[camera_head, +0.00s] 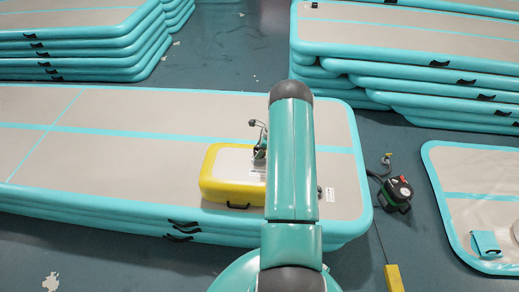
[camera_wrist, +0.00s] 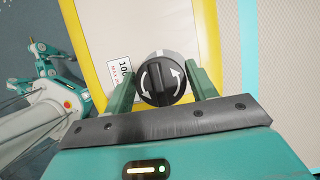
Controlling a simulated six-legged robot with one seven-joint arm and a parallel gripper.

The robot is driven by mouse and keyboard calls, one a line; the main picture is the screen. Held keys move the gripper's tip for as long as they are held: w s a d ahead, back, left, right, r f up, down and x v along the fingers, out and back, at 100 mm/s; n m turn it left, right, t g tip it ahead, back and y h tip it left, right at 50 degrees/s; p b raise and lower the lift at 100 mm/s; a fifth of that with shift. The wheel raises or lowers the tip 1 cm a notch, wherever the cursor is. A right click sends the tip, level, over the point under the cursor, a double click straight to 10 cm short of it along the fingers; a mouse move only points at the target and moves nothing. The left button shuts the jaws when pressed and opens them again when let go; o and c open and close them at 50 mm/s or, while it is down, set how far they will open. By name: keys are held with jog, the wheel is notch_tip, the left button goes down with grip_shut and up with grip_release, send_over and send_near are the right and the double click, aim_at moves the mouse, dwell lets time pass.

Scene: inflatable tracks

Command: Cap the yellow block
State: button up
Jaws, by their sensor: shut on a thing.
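The yellow block (camera_head: 215,187) is a flat inflatable with yellow sides and a pale top, lying on a teal-edged mat stack. My arm hides its right part in the head view. In the wrist view its pale top and yellow border (camera_wrist: 91,60) fill the middle. A round black cap (camera_wrist: 160,86) with white arrows sits between the green fingers of my gripper (camera_wrist: 163,83). My gripper is shut on the cap, over the block's pale top. The cap's underside is hidden, so I cannot tell whether it touches the block or its valve.
The mat stack (camera_head: 110,210) has free surface left of the block. A black and green pump (camera_head: 397,192) with a hose stands on the floor to the right. Another mat (camera_head: 470,172) lies at far right. More mat stacks (camera_head: 420,40) stand behind.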

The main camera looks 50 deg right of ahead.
jog(key=shift+f, duration=2.05)
dwell(0.4)
jog(key=n+g+y, duration=0.1)
jog(key=n, duration=0.2)
jog(key=shift+f+n, duration=0.1)
jog(key=shift+n, duration=0.3)
jog(key=n+g, duration=0.1)
jog(key=n, duration=0.2)
jog(key=n+g, duration=0.1)
jog(key=n, duration=0.2)
jog(key=shift+n+g+y, duration=0.3)
jog(key=n+g, duration=0.1)
jog(key=n, duration=0.1)
jog(key=shift+n, duration=0.3)
jog(key=shift+n+g, duration=0.4)
jog(key=shift+n, duration=0.6)
jog(key=o, duration=1)
jog(key=shift+o, duration=0.2)
jog(key=shift+r, duration=0.2)
jog(key=v, duration=1.3)
jog(key=shift+r, duration=0.35)
